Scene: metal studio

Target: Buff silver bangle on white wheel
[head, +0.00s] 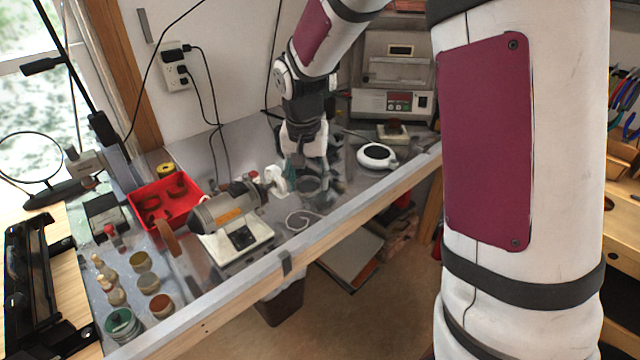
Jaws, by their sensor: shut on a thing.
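The bench polisher (230,210) is a grey motor with an orange label on a pale base, standing on the metal-topped bench. My gripper (306,174) points down just right of the white wheel. It is shut on the silver bangle (311,187), a thin ring that is hard to see against the grey bench. The bangle looks close to the white wheel; I cannot tell whether they touch. The fingertips are small and partly blurred.
A red tray (166,203) with dark items stands left of the polisher. Several small jars (148,283) are at the front left. A white round device (376,156) is to the right, before a kiln-like box (393,85).

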